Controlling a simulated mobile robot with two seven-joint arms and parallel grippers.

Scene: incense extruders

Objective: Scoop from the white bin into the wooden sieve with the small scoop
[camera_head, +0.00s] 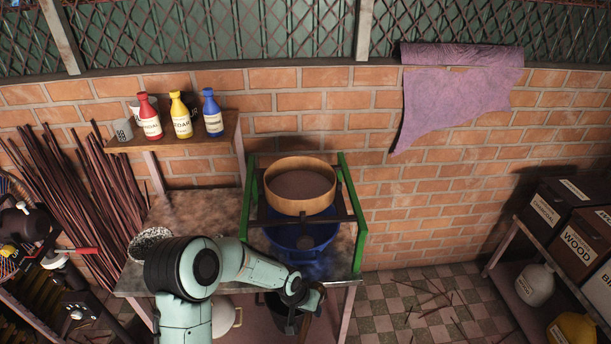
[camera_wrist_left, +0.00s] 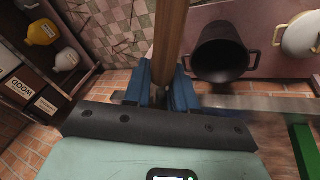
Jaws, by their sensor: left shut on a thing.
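The round wooden sieve (camera_head: 300,186) sits on a green-sided frame above a blue tub (camera_head: 303,236), with a brownish surface inside it. My left gripper (camera_head: 316,298) is low at the table's front edge, to the front of the sieve. In the left wrist view its blue fingers (camera_wrist_left: 168,92) are shut on a wooden handle (camera_wrist_left: 170,35), which runs out of the top of the picture. The handle's far end is out of view, so no scoop bowl shows. A pale speckled round container (camera_head: 149,236) is partly hidden behind my left arm; I cannot tell whether it is the white bin.
A black pot (camera_wrist_left: 222,52) and a white lidded pot (camera_wrist_left: 302,35) stand below the table. Green posts (camera_head: 352,210) flank the sieve. A wall shelf (camera_head: 180,135) with bottles is at the left.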

